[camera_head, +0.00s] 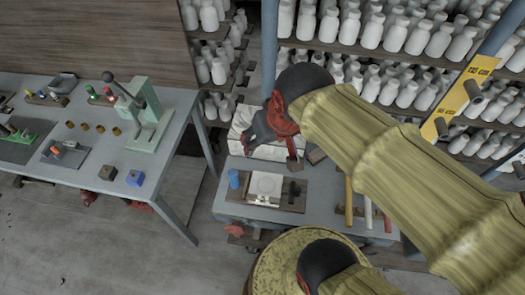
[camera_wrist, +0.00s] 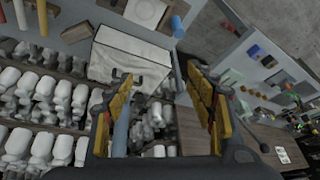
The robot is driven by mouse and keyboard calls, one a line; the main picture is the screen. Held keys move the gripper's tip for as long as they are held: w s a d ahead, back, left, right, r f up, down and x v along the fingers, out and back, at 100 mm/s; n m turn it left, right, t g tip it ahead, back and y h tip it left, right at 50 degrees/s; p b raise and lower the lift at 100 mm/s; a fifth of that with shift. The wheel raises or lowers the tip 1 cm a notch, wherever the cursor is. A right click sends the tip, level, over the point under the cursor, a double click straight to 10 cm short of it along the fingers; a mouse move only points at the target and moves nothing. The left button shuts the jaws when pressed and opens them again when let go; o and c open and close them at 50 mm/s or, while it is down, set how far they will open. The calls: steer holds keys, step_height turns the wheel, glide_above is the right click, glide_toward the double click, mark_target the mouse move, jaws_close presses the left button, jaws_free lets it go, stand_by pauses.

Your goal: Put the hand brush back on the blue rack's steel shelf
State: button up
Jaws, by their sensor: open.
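I cannot pick out the hand brush with certainty in either view. A small brown block (camera_head: 316,156), perhaps part of a brush, lies at the back of the work table; it also shows in the wrist view (camera_wrist: 77,33). The blue rack shows as blue posts (camera_head: 269,45) with shelves full of white bottles behind my arm. I cannot make out a bare steel shelf on it. My gripper (camera_head: 256,138) is over the white box-like thing (camera_head: 241,118) behind the table. In the wrist view my gripper (camera_wrist: 158,78) is open, with nothing held between its yellow fingers.
The small work table (camera_head: 222,205) carries a blue cup (camera_head: 234,178), a wooden board with a white plate (camera_head: 266,185), and long-handled tools (camera_head: 348,200). A bench (camera_head: 100,150) with a green press (camera_head: 150,115) stands left. Floor shows between them.

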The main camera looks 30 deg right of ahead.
steer(key=s+a, duration=0.1)
steer(key=s+n, duration=0.1)
steer(key=s+a+n, duration=0.1)
steer(key=shift+a+r+t, duration=0.3)
steer(key=shift+f, duration=0.15)
steer(key=shift+c, duration=0.4)
stand_by(1.0)
